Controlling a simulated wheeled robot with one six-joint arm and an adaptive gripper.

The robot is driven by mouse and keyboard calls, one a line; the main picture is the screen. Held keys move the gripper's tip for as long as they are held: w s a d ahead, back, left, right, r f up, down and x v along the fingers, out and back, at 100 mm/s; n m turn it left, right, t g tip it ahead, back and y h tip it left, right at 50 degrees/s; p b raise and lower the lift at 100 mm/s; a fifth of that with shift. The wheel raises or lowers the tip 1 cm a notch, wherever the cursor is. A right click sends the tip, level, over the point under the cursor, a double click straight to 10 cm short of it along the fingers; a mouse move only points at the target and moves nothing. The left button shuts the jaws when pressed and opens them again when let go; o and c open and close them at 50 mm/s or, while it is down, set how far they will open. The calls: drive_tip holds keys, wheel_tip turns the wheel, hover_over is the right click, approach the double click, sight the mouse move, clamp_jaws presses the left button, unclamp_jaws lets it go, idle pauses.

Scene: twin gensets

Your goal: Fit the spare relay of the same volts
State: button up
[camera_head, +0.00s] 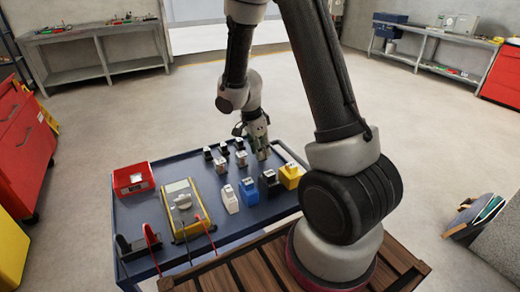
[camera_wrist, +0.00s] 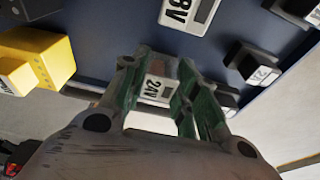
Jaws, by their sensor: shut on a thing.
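My gripper (camera_wrist: 160,72) has green-lined fingers. It is shut on a small relay with a white label reading 24V (camera_wrist: 157,90), over the cart top. In the head view my gripper (camera_head: 261,150) hangs above the back right part of the blue cart top, and the held relay is hard to make out there. A larger label ending in 8V shows on another relay (camera_wrist: 186,12) in the wrist view. On the cart stand a white block (camera_head: 230,199), a blue block (camera_head: 249,193), a black block (camera_head: 269,184) and a yellow block (camera_head: 290,177).
Several small black and pale relays (camera_head: 220,163) stand at the back of the cart top (camera_head: 180,160). A red box (camera_head: 132,179) and a yellow-edged meter (camera_head: 181,205) with probe leads are at its left. Red cabinets and benches stand apart, around open floor.

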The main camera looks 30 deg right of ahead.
drive_tip(key=shift+r, duration=3.95)
